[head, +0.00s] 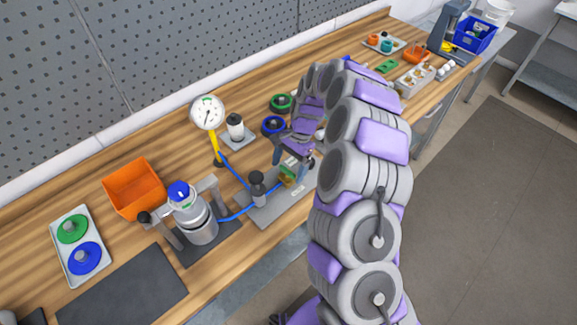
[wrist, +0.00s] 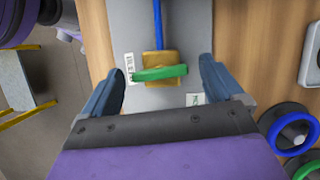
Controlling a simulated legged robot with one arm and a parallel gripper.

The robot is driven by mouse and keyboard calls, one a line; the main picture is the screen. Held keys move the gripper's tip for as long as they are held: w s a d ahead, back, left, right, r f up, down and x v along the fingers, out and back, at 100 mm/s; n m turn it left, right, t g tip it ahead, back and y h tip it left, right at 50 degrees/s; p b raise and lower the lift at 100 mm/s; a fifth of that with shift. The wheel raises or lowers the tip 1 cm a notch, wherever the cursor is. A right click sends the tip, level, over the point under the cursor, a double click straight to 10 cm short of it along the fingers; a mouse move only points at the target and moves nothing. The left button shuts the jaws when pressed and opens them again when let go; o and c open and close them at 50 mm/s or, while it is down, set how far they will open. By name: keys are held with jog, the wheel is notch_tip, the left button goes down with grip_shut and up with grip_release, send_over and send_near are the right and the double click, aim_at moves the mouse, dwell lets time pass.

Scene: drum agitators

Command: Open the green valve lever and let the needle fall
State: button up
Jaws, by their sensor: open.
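The green valve lever (wrist: 160,73) lies across a brass valve body (wrist: 160,58) on a grey plate in the wrist view. It points crosswise to the blue hose (wrist: 157,25). My gripper (wrist: 160,82) is open, with one finger on each side of the lever and apart from it. In the head view my gripper (head: 292,158) is above the plate, and the green and brass valve (head: 288,176) shows partly behind it. The gauge (head: 208,113) has a white dial on a yellow stem; its small needle is hard to read.
A grey canister with a blue cap (head: 195,215) stands left of the plate (head: 262,208). An orange bin (head: 135,188) and a tray with green and blue discs (head: 55,240) are farther left. Green and blue rings (head: 273,125) lie behind my gripper. The bench's front edge is close.

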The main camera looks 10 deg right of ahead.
jog(key=shift+c, duration=0.4)
jog(key=c, duration=1)
jog(key=shift+o, duration=0.2)
jog(key=n+h+p, duration=0.1)
jog(key=n, duration=0.2)
jog(key=shift+w+g, duration=0.1)
jog(key=shift+g, duration=0.2)
jog(key=n+h, duration=0.1)
jog(key=n, duration=0.1)
jog(key=n+p, duration=0.1)
jog(key=n, duration=0.2)
jog(key=shift+a+g+h+p, duration=0.2)
jog(key=shift+g+h+p, duration=0.1)
jog(key=shift+g+h, duration=0.1)
jog(key=n+h, duration=0.1)
jog(key=n, duration=0.1)
jog(key=n+p, duration=0.1)
jog(key=n, duration=0.1)
jog(key=shift+a+r+n+h, duration=0.1)
jog(key=shift+a+n+h, duration=0.05)
jog(key=shift+n+h, duration=0.25)
jog(key=shift+a+n+t+h+p, duration=0.1)
jog(key=shift+n+t+h+p, duration=0.5)
jog(key=shift+n, duration=1.2)
